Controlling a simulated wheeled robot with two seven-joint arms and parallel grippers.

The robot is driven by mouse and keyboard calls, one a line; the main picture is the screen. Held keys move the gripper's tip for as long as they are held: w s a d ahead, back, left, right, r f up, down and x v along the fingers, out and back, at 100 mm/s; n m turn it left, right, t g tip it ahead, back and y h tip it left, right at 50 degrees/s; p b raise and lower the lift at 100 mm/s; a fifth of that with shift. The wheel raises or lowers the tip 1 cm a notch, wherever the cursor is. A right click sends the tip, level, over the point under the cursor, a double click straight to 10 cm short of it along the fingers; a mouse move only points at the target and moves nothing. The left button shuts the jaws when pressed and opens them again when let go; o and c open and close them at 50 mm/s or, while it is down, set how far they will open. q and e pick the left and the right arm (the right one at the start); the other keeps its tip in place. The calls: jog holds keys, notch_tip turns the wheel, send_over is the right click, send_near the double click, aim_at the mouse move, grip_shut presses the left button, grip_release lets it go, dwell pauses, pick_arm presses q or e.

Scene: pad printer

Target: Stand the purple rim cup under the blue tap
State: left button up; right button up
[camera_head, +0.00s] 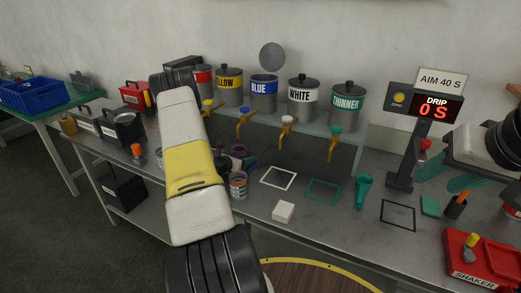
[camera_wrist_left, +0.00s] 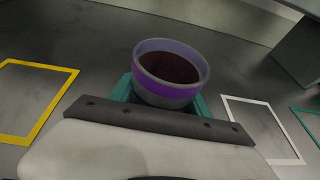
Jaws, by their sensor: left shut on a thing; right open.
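The purple rim cup (camera_wrist_left: 168,74) is pale with a purple band and a dark inside. My left gripper (camera_wrist_left: 165,92) is shut on it, with teal fingers at its sides. In the left wrist view the cup is between a yellow square outline and a white one. In the head view the cup (camera_head: 239,150) shows small beside my left arm, which hides most of the left gripper. The blue tap (camera_head: 242,117) hangs below the can marked BLUE, above the cup. I cannot tell whether the cup touches the bench. My right gripper (camera_head: 447,173) is open and empty at the right.
A striped can (camera_head: 238,186) stands close in front of the cup. A white block (camera_head: 283,211), a white outline (camera_head: 278,178) and a teal outline (camera_head: 322,191) are to the right. The DRIP display (camera_head: 433,107) reads 0 S. Other cans and taps line the shelf.

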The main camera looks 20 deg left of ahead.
pick_arm(q)
jog(key=o, duration=1.5)
